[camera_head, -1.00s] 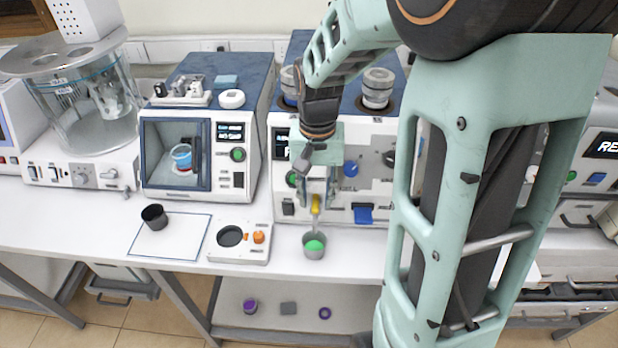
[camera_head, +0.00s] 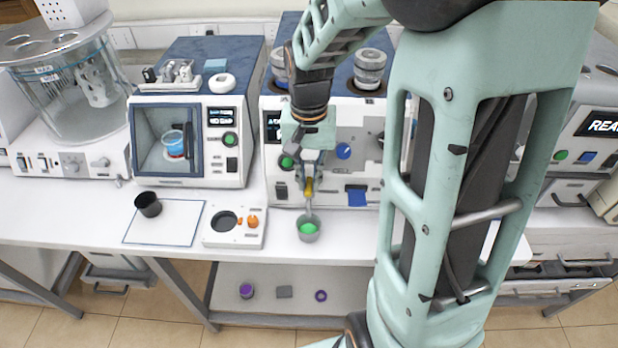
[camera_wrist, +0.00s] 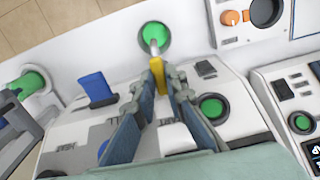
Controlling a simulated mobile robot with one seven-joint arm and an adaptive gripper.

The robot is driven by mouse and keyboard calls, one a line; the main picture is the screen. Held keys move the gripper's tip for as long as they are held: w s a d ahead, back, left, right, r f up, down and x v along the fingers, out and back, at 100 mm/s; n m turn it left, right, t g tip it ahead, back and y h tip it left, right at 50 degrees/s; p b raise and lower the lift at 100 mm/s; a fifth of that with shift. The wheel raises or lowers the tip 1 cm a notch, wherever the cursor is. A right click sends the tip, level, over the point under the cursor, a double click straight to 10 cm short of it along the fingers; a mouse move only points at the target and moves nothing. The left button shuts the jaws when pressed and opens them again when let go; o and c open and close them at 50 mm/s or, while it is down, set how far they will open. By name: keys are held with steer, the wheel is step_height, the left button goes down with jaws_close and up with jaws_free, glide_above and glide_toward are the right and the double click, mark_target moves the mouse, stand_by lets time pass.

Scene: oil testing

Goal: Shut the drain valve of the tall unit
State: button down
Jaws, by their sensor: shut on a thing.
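The tall unit (camera_head: 372,170) is the white and blue machine in front of me. Its drain valve has a yellow handle (camera_head: 309,188) low on the front, also seen in the wrist view (camera_wrist: 157,77). My gripper (camera_head: 309,180) reaches down to it from above. In the wrist view my gripper's fingertips (camera_wrist: 158,80) are shut on the yellow handle, one on each side. A pale spout (camera_wrist: 153,47) runs from the valve towards a grey cup (camera_head: 308,235) with green contents (camera_wrist: 154,38). The fingers hide part of the handle and the panel.
A blue lever (camera_head: 357,196) stands out to the right of the valve. A green button (camera_head: 286,162) and a blue knob (camera_head: 343,151) are on the panel. A small white device (camera_head: 235,241) with an orange knob and a mat with a black cup (camera_head: 148,204) lie left.

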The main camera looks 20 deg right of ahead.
mark_target(309, 184)
steer(key=m+b, duration=0.1)
steer(key=m, duration=0.4)
steer(key=shift+b, duration=0.3)
steer(key=m, duration=0.5)
steer(key=shift+m, duration=0.4)
steer(key=m, duration=0.6)
steer(key=shift+m, duration=0.3)
steer(key=c, duration=2)
jaws_free()
steer(key=shift+o, duration=0.2)
steer(key=shift+r, duration=0.15)
step_height(309, 184, up, 12)
